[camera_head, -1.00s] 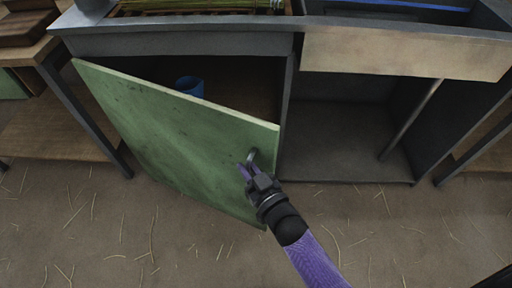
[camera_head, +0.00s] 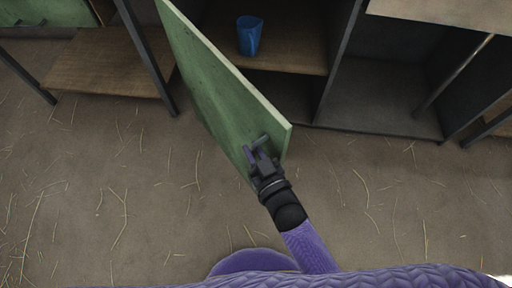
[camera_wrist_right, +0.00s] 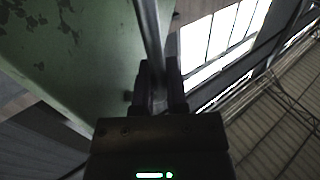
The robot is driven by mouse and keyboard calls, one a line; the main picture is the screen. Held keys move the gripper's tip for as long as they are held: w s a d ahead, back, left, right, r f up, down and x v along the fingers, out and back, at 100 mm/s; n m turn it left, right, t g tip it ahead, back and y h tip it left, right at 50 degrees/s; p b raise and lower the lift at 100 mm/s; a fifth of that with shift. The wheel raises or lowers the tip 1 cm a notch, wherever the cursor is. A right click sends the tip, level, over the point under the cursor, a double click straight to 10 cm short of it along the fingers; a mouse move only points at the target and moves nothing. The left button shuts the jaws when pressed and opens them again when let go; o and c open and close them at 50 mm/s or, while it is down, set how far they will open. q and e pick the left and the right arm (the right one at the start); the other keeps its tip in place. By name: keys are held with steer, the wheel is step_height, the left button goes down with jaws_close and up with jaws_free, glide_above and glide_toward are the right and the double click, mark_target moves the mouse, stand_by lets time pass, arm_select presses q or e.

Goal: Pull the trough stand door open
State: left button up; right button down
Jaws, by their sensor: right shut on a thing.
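The green trough stand door (camera_head: 215,95) stands swung open in the head view, hinged at its left side. Its free edge points towards me. My right gripper (camera_head: 257,155) is at the dark handle (camera_head: 262,141) near that free edge and is shut on it. In the right wrist view, the handle bar (camera_wrist_right: 151,40) runs down between the fingers of the gripper (camera_wrist_right: 158,80), with the green door (camera_wrist_right: 75,50) at the left. My left gripper is not in view.
A blue cup (camera_head: 249,36) stands on the wooden shelf (camera_head: 290,55) inside the opened compartment. An open grey compartment (camera_head: 375,95) is at the right. A wooden side shelf (camera_head: 105,70) with metal legs is at the left. The straw-strewn floor (camera_head: 120,200) in front is clear.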

steer(key=c, duration=0.7)
jaws_free()
arm_select(q)
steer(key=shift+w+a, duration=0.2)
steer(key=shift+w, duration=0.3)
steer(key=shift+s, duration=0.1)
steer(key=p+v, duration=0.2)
steer(key=p, duration=0.1)
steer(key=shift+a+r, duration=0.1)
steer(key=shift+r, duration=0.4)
arm_select(e)
steer(key=v, duration=1)
